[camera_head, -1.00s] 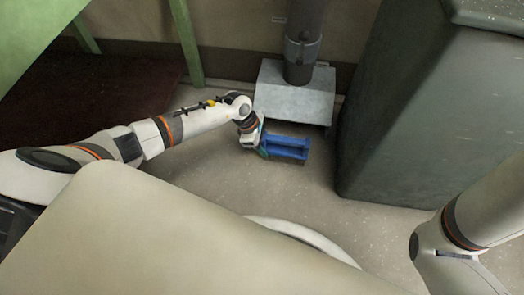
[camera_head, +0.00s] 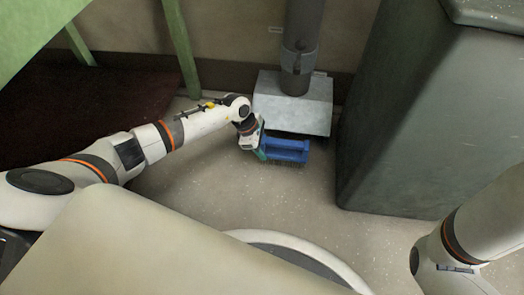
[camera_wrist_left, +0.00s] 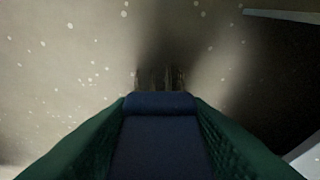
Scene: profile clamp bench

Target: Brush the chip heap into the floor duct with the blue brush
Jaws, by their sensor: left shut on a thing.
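The blue brush (camera_head: 287,150) is low over the floor, its dark bristles pointing down, just in front of the floor duct (camera_head: 293,103). The duct is a grey metal hood with a dark mouth along its lower front edge. My left gripper (camera_head: 262,143) is shut on the brush. In the left wrist view the brush's blue handle (camera_wrist_left: 160,145) sits between the green finger pads, with bristles beyond it. I cannot make out a distinct chip heap; pale specks are scattered on the floor. My right gripper is out of view.
A large dark grey machine housing (camera_head: 400,120) stands close to the right of the duct. A vertical pipe (camera_head: 302,45) rises from the duct. Bare floor lies in front of the brush.

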